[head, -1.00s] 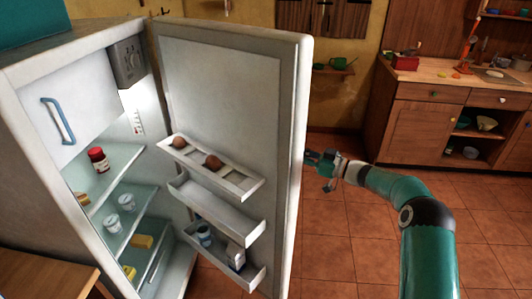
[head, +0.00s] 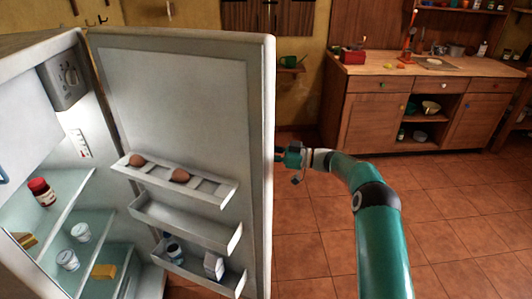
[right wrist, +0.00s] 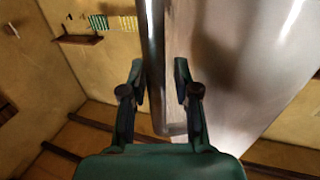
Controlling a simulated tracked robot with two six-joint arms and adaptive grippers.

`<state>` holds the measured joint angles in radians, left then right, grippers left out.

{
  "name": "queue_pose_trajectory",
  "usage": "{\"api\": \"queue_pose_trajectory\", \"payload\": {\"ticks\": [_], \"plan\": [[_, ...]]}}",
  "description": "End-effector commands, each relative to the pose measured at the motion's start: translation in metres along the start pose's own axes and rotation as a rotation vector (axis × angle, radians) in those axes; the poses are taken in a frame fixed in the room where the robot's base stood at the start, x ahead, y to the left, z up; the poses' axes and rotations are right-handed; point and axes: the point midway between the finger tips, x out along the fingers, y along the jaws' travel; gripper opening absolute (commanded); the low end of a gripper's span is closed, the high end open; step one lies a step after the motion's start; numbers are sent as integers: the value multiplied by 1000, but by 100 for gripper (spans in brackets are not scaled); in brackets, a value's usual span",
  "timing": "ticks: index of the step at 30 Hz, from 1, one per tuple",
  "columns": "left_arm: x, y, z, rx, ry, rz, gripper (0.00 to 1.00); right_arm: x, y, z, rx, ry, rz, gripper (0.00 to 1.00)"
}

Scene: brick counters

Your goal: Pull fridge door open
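The white fridge door (head: 170,90) stands wide open in the head view, its inner side with shelves facing me. The fridge body (head: 50,130) is at the left, its interior exposed. My right gripper (head: 281,155) is at the door's free edge, partly hidden behind it. In the right wrist view, my right gripper's fingers (right wrist: 158,85) are parted, one on each side of a narrow vertical grey strip at the door's edge. I cannot tell whether that strip is a handle or the edge itself, or whether the fingers touch it.
Eggs (head: 180,175), a cup and a carton sit in the door shelves. A red-lidded jar (head: 42,191) and several containers stand inside the fridge. A wooden counter (head: 420,75) runs along the back right. The tiled floor (head: 440,215) right of the door is clear.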

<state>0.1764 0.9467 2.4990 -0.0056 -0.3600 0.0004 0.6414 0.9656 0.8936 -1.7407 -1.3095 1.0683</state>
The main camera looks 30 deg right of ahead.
Motion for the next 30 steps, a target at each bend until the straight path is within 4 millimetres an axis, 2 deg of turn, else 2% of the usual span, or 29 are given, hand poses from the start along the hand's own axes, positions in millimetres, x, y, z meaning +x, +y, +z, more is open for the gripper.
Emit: {"api": "queue_pose_trajectory", "payload": {"ticks": [10, 14, 17, 30], "plan": [[0, 0, 0, 0, 1, 0, 40, -4, 2, 2, 0, -3, 6, 43], [0, 0, 0, 0, 1, 0, 40, -11, 2, 2, 0, -4, 8, 43], [0, 0, 0, 0, 1, 0, 40, -23, 3, 2, 0, -4, 9, 43], [0, 0, 0, 0, 0, 0, 40, -105, 2, 3, 1, -4, 8, 43]]}}
